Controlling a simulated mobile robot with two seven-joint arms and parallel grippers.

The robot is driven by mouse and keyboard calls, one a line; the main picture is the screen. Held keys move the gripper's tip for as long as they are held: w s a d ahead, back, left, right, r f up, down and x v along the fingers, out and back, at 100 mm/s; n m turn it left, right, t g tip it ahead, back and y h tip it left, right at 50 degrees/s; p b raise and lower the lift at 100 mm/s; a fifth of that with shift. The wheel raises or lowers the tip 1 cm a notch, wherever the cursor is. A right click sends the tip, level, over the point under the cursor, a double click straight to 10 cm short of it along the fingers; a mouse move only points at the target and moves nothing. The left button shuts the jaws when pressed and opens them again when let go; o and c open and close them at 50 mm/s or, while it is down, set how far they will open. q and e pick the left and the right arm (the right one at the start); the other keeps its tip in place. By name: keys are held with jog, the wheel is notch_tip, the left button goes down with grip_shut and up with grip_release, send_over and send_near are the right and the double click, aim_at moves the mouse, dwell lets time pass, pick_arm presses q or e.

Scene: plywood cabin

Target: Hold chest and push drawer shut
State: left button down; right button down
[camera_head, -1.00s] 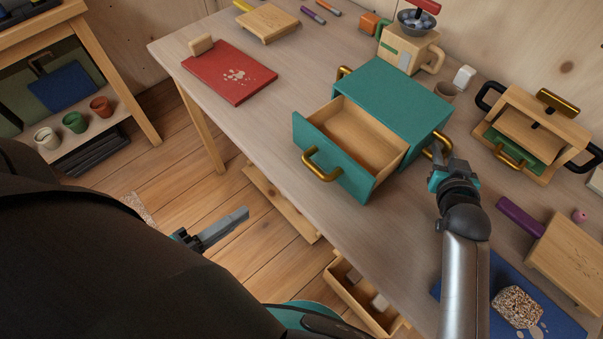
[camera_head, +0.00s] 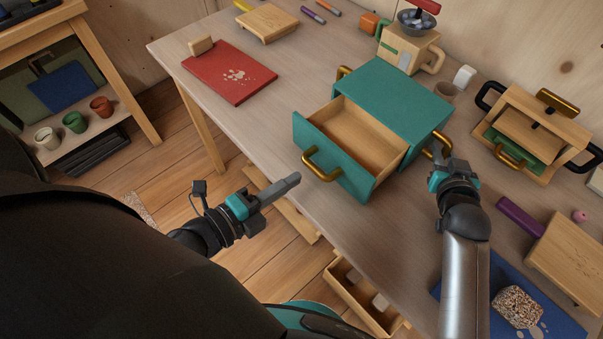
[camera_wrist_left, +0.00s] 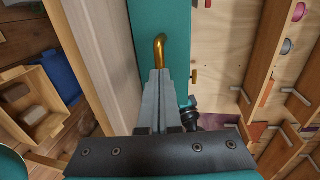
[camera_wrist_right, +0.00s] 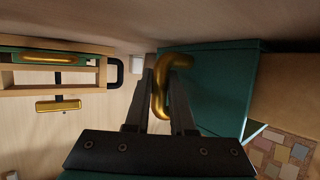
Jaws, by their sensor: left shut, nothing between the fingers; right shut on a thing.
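The teal chest (camera_head: 395,98) stands on the table with its drawer (camera_head: 335,159) pulled out toward the front edge. The drawer is empty inside and has a gold front handle (camera_head: 322,166). My right gripper (camera_head: 440,157) is shut on the chest's gold side handle (camera_wrist_right: 161,88), on the chest's right side. My left gripper (camera_head: 292,181) is shut and empty, just in front of and below the drawer's handle. In the left wrist view, its closed fingertips (camera_wrist_left: 159,74) point at the gold drawer handle (camera_wrist_left: 160,48); whether they touch it I cannot tell.
A red board (camera_head: 226,75) lies at the left of the table. A wooden box with black handles (camera_head: 525,130) stands right of the chest. A blue mat (camera_head: 500,275) with a speckled block lies at front right. A wooden bin (camera_head: 362,296) is below the table edge.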

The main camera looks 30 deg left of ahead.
pick_arm(q)
jog(key=shift+x, duration=1.35)
send_near(341, 146)
jog(key=w+d+r, duration=0.1)
jog(key=w, duration=0.1)
jog(key=w+d+r, duration=0.1)
jog(key=w+d, duration=0.1)
jog(key=w+d+r, duration=0.1)
jog(key=shift+w+d, duration=0.2)
jog(key=shift+w, duration=0.2)
pick_arm(e)
jog(key=shift+a, duration=0.15)
pick_arm(q)
jog(key=shift+s, duration=0.1)
jog(key=v, duration=1.4)
pick_arm(e)
jog(key=shift+d, duration=0.2)
jog(key=c, duration=0.7)
grip_release()
